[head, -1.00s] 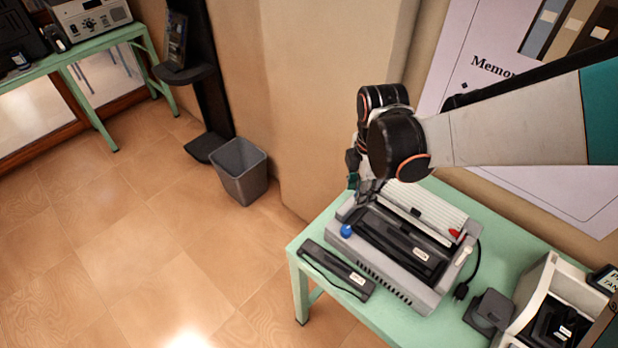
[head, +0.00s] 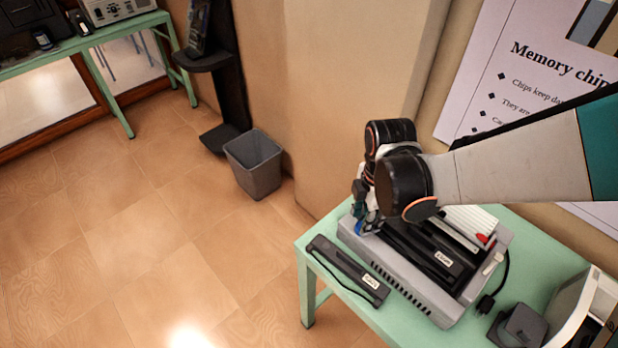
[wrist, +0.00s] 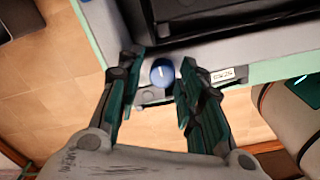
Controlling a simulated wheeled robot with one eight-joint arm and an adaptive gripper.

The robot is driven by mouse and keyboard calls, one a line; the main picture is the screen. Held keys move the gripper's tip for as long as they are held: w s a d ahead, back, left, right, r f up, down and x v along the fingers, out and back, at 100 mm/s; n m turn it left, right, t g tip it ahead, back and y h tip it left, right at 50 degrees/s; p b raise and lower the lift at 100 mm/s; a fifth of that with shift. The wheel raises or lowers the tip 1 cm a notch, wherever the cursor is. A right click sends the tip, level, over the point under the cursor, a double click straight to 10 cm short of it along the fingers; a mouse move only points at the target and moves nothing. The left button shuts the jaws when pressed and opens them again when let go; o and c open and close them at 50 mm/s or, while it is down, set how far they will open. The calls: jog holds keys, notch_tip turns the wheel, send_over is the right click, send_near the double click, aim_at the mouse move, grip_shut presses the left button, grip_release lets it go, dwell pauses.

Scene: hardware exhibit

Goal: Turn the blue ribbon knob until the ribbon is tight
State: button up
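The blue knob (head: 359,229) is on the near left corner of a grey machine (head: 402,283) with a black top, on a green table. My gripper (head: 361,205) is at that corner and partly covers the knob. In the wrist view the round blue knob (wrist: 163,72), with a white mark, sits between the two green-and-black fingertips of my gripper (wrist: 160,68). The fingers are open, with narrow gaps showing at both sides of the knob. I cannot make out a ribbon.
A long black device (head: 347,269) with a white label and a cord lies along the table's near left edge. A dark box (head: 517,326) and a pale holder stand to the right. A grey waste bin (head: 254,165) is on the floor. A wall is behind the table.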

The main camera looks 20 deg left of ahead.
jog(key=shift+s+a+f+b, duration=0.25)
jog(key=shift+s+f+b, duration=0.35)
jog(key=shift+f, duration=0.4)
jog(key=shift+w, duration=0.1)
jog(key=c, duration=0.8)
jog(key=m, duration=0.3)
jog(key=shift+m+b, duration=0.3)
jog(key=shift+m, duration=1.9)
